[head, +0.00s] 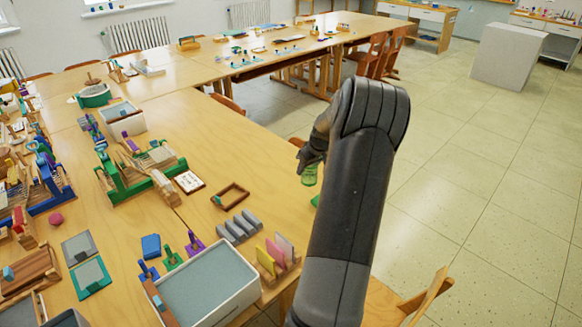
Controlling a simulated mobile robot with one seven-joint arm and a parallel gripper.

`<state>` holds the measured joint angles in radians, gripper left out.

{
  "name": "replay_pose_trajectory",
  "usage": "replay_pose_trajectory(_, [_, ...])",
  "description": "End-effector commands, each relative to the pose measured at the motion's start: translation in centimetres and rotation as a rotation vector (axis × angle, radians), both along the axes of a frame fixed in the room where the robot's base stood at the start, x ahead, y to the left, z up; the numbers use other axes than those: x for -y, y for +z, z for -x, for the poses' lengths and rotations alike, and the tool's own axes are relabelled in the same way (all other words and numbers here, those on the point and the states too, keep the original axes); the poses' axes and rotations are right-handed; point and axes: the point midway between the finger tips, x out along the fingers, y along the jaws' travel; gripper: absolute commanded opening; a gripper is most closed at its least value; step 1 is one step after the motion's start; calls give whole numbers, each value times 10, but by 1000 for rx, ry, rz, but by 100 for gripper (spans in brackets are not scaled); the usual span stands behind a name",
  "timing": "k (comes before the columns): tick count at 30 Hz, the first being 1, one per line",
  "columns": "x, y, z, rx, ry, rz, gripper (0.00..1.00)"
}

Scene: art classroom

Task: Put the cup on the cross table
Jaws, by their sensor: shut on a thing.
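My gripper (311,158) hangs at the middle of the head view, partly hidden behind my dark arm. It is shut on a green, see-through cup (309,175), which shows just below the fingers. The cup is held off the right edge of the near table, over the floor side. Another small green patch shows lower down beside my arm; I cannot tell what it is. A long wooden table (262,64) runs across the back of the near table, with bare patches between small items; it looks like the cross table.
The near table (205,125) is crowded with weaving frames, a white-rimmed tray (212,289), grey blocks (238,226) and an open wooden frame (230,195). Wooden chairs (378,55) stand by the far table, another chair (425,297) at lower right.

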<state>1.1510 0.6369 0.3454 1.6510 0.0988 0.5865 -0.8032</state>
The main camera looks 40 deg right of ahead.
Motion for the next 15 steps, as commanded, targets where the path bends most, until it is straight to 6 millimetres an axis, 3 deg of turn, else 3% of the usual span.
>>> replay_pose_trajectory(5, [4, 6, 9, 0, -1, -1, 29])
replay_pose_trajectory(9, [-2, 7, 5, 0, 7, 0, 29])
replay_pose_trajectory(11, [-11, 8, -2, 0, 17, 0, 29])
replay_pose_trajectory(15, [-51, 12, -30, -4, 62, -1, 29])
